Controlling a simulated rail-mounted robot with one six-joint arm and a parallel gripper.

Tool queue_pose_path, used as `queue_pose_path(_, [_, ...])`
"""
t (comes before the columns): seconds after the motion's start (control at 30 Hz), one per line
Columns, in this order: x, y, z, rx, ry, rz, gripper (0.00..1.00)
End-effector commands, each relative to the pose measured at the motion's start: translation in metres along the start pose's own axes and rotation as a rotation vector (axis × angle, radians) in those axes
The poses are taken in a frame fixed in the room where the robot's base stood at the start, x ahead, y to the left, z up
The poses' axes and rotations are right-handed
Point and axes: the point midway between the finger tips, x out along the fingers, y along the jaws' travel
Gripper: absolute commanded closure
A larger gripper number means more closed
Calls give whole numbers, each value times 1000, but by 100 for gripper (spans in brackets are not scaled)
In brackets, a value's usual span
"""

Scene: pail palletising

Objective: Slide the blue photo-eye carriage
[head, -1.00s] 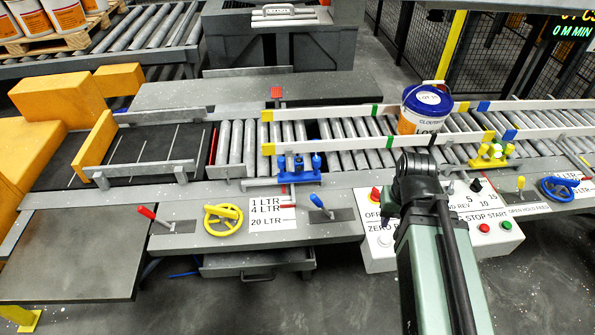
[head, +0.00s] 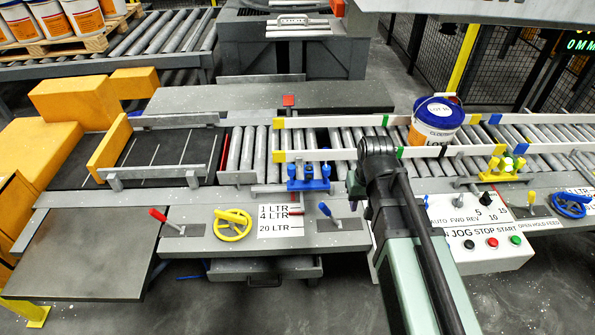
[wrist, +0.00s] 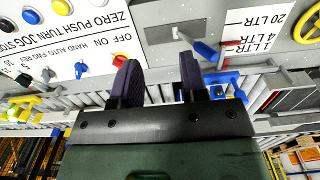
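The blue photo-eye carriage (head: 308,178) sits on the near side rail of the roller conveyor, left of my gripper (head: 354,186) in the head view. It has several blue knobs on top. In the wrist view the carriage (wrist: 224,84) shows partly behind and to the right of the right finger. My gripper (wrist: 160,74) is open, with two dark fingers apart and nothing between them. It hangs near the conveyor's front edge, apart from the carriage as far as I can tell.
A blue-lidded pail (head: 434,124) stands on the rollers to the right. A blue-handled lever (head: 330,215), a scale label (head: 281,221) and a yellow handwheel (head: 232,225) are in front of the carriage. The control panel (head: 478,235) is at right. A yellow carriage (head: 505,166) stands farther right.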

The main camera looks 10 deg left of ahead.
Motion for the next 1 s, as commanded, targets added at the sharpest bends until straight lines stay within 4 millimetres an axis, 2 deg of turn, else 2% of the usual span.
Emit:
queue_pose_path(0.03, [-9,-41,-67,-117,0,0,60])
queue_pose_path(0.1, [-13,-97,-128,-295,0,0,60])
queue_pose_path(0.2, [-16,-165,-197,-535,0,0,60])
queue_pose_path(0.23, [-16,-175,-213,-593,0,0,60])
queue_pose_path(0.3, [-14,-178,-234,-697,0,-1,60])
queue_pose_path(0.4, [-14,-175,-226,-779,0,-1,60])
queue_pose_path(0.5, [-12,-174,-225,-785,1,-1,60])
queue_pose_path(0.63, [0,-174,-225,-782,1,-1,60])
queue_pose_path(1.0, [83,-173,-225,-780,1,-1,60])
